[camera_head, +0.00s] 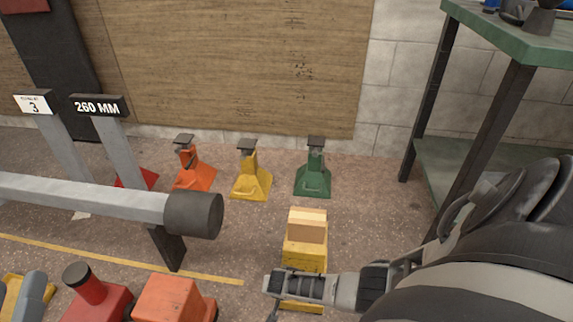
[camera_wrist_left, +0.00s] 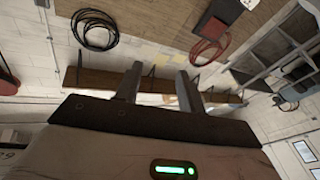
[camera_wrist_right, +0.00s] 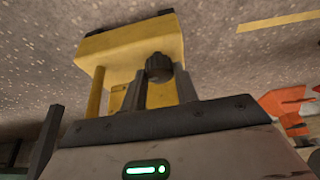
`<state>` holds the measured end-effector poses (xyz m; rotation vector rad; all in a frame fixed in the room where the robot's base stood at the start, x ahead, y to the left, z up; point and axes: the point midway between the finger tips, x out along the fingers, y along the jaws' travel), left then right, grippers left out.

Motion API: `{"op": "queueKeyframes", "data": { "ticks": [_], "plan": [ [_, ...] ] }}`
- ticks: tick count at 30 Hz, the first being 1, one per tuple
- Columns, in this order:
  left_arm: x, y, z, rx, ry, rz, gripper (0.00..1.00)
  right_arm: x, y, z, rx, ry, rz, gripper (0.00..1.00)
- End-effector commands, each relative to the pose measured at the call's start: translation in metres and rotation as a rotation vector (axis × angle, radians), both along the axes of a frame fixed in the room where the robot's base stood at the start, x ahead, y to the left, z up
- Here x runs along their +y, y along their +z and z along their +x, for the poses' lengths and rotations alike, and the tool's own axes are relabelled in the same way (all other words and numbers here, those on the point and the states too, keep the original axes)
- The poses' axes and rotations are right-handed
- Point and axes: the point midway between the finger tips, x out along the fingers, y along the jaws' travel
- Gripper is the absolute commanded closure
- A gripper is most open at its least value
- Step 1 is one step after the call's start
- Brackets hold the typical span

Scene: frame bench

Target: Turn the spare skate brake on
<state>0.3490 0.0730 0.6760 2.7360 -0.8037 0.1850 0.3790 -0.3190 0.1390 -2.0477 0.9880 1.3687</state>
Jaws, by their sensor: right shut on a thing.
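The spare skate, a yellow block (camera_head: 305,260) with a pale wooden top, stands on the floor at the lower middle of the head view. In the right wrist view its yellow body (camera_wrist_right: 130,48) fills the upper middle. A dark ribbed knob (camera_wrist_right: 158,66) sticks out of it. My right gripper (camera_head: 272,283) lies in front of the skate. In the right wrist view its fingers (camera_wrist_right: 162,88) are shut on the knob. Which way the knob is turned, I cannot tell. My left gripper (camera_wrist_left: 158,78) is open and empty, facing the wall, away from the skate.
Orange (camera_head: 195,177), yellow (camera_head: 250,184) and green (camera_head: 313,182) stands are along the wall. A grey beam (camera_head: 90,196) with a dark round end is left of the skate. A green bench (camera_head: 515,40) stands right. Red and orange blocks (camera_head: 172,300) are at lower left.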

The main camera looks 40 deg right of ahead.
Motion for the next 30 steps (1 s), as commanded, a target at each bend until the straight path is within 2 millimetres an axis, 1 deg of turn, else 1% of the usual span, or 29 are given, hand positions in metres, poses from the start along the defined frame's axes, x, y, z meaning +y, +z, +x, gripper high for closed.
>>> {"op": "queueKeyframes", "data": {
  "ticks": [7, 8, 9, 10, 20, 21, 22, 24, 26, 28, 29, 30],
  "plan": [
    [0.000, 0.000, 0.000, 0.001, 0.001, 0.001, 0.61, -0.001, 0.000, -0.001, 0.002, -0.002, -0.001, 0.93],
    [0.000, 0.000, 0.000, 0.002, 0.000, 0.000, 0.61, -0.001, 0.000, -0.001, 0.002, -0.002, -0.001, 0.62],
    [0.000, 0.000, 0.000, 0.002, 0.000, 0.001, 0.61, -0.001, 0.000, -0.001, 0.002, -0.002, -0.001, 0.51],
    [0.000, -0.001, 0.000, 0.002, 0.000, 0.001, 0.61, -0.001, 0.000, -0.001, 0.002, -0.002, -0.001, 0.48],
    [0.000, 0.001, 0.000, 0.011, -0.003, -0.002, 0.61, 0.000, 0.003, -0.001, 0.000, -0.001, 0.000, 0.48],
    [-0.001, 0.001, -0.001, 0.027, -0.009, -0.007, 0.61, 0.001, 0.005, -0.001, 0.000, -0.001, 0.000, 0.48],
    [-0.002, -0.005, -0.003, 0.066, -0.012, -0.014, 0.61, 0.002, 0.008, -0.002, 0.001, -0.001, 0.000, 0.48],
    [-0.003, -0.018, -0.008, 0.173, -0.022, -0.039, 0.61, 0.004, 0.015, -0.003, 0.000, -0.001, 0.000, 0.48],
    [-0.005, -0.026, -0.014, 0.263, -0.035, -0.064, 0.61, 0.006, 0.023, -0.005, 0.000, -0.001, 0.001, 0.48],
    [-0.009, -0.038, -0.024, 0.384, -0.055, -0.100, 0.61, 0.009, 0.033, -0.008, 0.001, -0.001, 0.002, 0.48],
    [-0.007, -0.035, -0.022, 0.385, -0.044, -0.064, 0.61, 0.012, 0.044, -0.010, 0.001, -0.001, 0.003, 0.48],
    [-0.006, -0.038, -0.023, 0.397, -0.032, -0.024, 0.61, 0.015, 0.054, -0.012, 0.001, -0.001, 0.003, 0.48]
  ]
}}
